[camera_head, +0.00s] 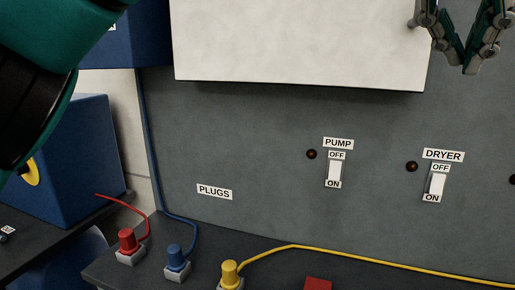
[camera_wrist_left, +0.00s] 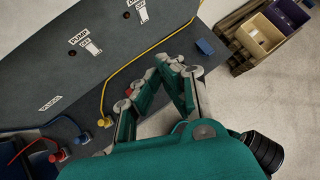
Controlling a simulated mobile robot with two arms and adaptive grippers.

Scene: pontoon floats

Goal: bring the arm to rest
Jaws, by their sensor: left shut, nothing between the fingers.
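My left gripper (camera_head: 470,68) is at the top right of the head view, in front of the grey panel (camera_head: 250,140) and beside the white box (camera_head: 300,40). Its fingers come together and hold nothing. The wrist view also shows the left gripper (camera_wrist_left: 168,66), with the fingers meeting above the floor and bench edge. A teal part of my arm (camera_head: 60,30) fills the upper left of the head view. My right gripper does not show.
The panel carries a PUMP switch (camera_head: 334,173) and a DRYER switch (camera_head: 437,185). Red (camera_head: 127,240), blue (camera_head: 175,255) and yellow (camera_head: 229,273) plugs with cables stand on the dark bench. Crates (camera_wrist_left: 262,35) stand on the floor at right in the wrist view.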

